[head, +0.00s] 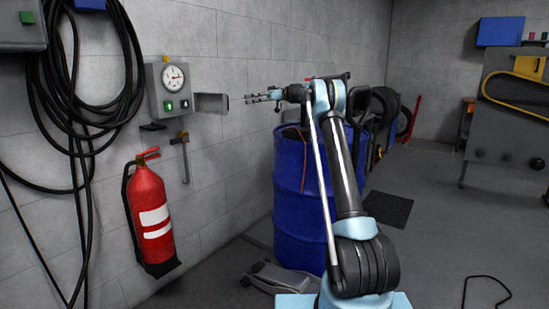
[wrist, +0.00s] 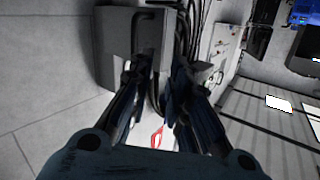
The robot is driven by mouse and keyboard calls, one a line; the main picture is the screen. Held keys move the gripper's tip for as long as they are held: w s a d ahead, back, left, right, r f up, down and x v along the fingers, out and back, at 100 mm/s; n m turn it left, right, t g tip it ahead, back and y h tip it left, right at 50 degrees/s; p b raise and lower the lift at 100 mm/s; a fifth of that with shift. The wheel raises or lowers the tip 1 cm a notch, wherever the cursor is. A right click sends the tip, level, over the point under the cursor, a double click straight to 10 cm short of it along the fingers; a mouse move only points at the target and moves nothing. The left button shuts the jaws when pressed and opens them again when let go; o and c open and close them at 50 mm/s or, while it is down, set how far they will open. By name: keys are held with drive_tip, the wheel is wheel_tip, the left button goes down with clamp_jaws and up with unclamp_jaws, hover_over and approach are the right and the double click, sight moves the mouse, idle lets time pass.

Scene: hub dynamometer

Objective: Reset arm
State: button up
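My arm reaches up and bends left. A grey box (wrist: 130,45) with a dark handle-like bar lies beyond the fingertips. The gauge box has a round dial, a green button and an open grey flap or tray (head: 211,103) on its right side, a short gap from my fingertips.
A blue drum (head: 300,200) stands just behind my arm. A red fire extinguisher (head: 152,215) and coiled black cables (head: 85,80) hang on the left wall. A grey machine with a yellow belt guard (head: 513,92) stands right. Floor between is mostly clear.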

drive_tip(key=s+d+f+m+t+h, duration=0.25)
drive_tip(key=s+d+m, duration=0.2)
drive_tip(key=s, duration=0.75)
drive_tip(key=s+d+f+m+t+h, duration=0.1)
drive_tip(key=s+d+m+h, duration=0.2)
drive_tip(key=s+d, duration=0.55)
drive_tip(key=s+d+f+m+t+h, duration=0.2)
drive_tip(key=s+m, duration=0.2)
drive_tip(key=s, duration=1)
drive_tip(key=s+d+f+m+h, duration=0.2)
drive_tip(key=s+d+f, duration=0.4)
drive_tip(key=s+f, duration=0.3)
drive_tip(key=s+d+f+m+t+h, duration=0.1)
drive_tip(key=s+d+f+m+h, duration=0.2)
drive_tip(key=s+d+f, duration=0.3)
drive_tip(key=s+d+f+m+t+h, duration=0.1)
drive_tip(key=s+d+f+m+h, duration=0.2)
drive_tip(key=s+f, duration=1)
drive_tip(key=s+d, duration=0.2)
drive_tip(key=d, duration=0.1)
drive_tip(key=shift+s, duration=0.15)
drive_tip(key=shift+m, duration=0.25)
